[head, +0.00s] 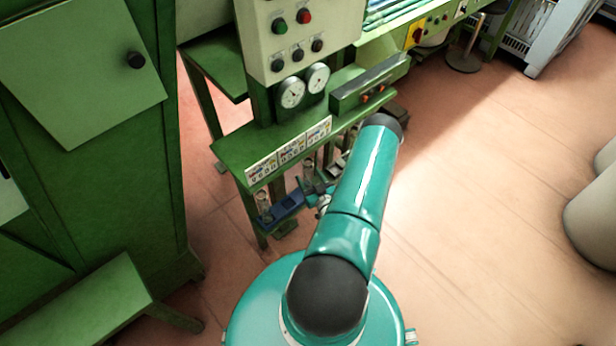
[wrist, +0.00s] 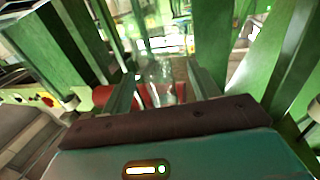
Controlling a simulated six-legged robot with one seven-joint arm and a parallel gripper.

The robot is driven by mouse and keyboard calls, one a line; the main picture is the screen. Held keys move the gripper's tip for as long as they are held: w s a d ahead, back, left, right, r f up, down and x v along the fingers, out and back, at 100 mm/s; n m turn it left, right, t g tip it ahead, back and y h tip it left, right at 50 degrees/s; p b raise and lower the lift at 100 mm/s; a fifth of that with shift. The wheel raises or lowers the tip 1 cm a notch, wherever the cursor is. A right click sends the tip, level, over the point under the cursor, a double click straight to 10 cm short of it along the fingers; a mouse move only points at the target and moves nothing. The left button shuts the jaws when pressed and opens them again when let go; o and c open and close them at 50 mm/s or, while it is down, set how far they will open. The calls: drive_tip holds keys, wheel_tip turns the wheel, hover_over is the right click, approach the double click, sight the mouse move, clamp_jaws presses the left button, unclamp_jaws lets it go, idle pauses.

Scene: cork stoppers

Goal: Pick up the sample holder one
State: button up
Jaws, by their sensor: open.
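A clear glass vessel (wrist: 160,82), which I take to be a sample holder, shows between my fingers in the wrist view. My gripper (wrist: 163,80) is open, with one finger on each side of the glass. I cannot tell whether either finger touches it. In the head view, one clear glass tube (head: 264,207) stands at the left under the green bench, next to a blue block (head: 287,207). Another glass tube (head: 308,173) shows further right. I cannot tell which is sample holder one. My gripper is mostly hidden by my teal arm there.
The green bench (head: 232,148) carries gauges (head: 291,92) and a control box with buttons (head: 290,40). Its green legs stand close around my gripper in the wrist view. A green cabinet (head: 85,150) is at left.

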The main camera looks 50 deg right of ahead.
drive_tip(key=x, duration=0.4)
drive_tip(key=shift+w+d, duration=0.25)
drive_tip(key=c, duration=1.1)
drive_tip(key=shift+r, duration=0.15)
